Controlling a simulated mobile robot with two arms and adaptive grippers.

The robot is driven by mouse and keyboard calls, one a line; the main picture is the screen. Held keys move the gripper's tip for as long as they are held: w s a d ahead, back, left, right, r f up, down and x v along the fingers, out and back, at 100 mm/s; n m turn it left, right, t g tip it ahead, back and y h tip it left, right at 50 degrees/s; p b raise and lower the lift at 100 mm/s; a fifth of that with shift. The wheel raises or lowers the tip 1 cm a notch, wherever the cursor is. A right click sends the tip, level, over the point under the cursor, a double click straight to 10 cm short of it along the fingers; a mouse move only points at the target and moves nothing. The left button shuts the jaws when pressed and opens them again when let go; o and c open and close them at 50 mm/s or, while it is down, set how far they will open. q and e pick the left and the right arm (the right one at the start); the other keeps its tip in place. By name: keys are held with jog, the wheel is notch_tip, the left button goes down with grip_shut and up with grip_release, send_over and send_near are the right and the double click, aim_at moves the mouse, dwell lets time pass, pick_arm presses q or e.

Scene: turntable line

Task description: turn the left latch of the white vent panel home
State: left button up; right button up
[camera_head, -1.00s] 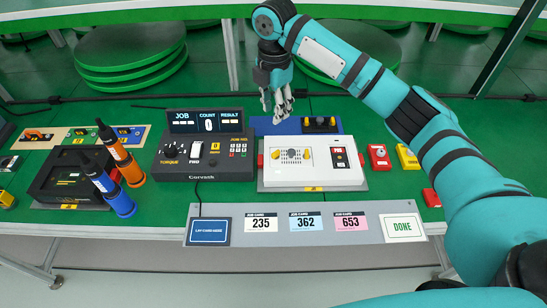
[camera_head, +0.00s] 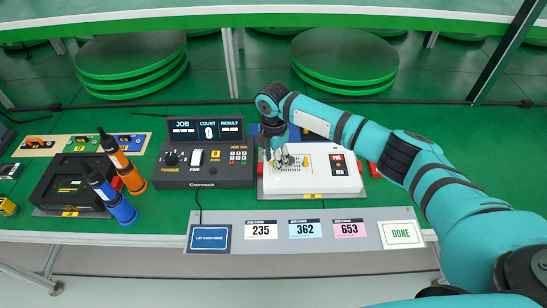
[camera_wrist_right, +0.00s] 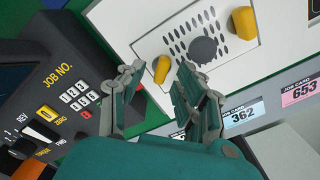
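The white vent panel (camera_head: 325,183) lies on the green bench, with rows of dark vent slots around a grey round centre. Its left latch, a small yellow knob, shows in the right wrist view (camera_wrist_right: 162,69), between my right gripper's fingertips (camera_wrist_right: 162,72). It sits tilted in that view, with a gap to the fingers. In the head view my right gripper (camera_head: 281,160) hangs over the panel's left part and hides most of this latch. The other yellow latch (camera_wrist_right: 245,23) is on the far side of the vent slots. My left gripper is not in view.
A dark controller box (camera_head: 205,165) with knobs and a JOB NO. keypad stands close at the panel's left. A grey strip (camera_head: 275,228) with job cards lies in front. Orange (camera_head: 122,160) and blue (camera_head: 110,195) drivers stand farther left.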

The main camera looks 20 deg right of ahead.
jog(key=shift+c, duration=0.6)
jog(key=c, duration=0.4)
grip_shut()
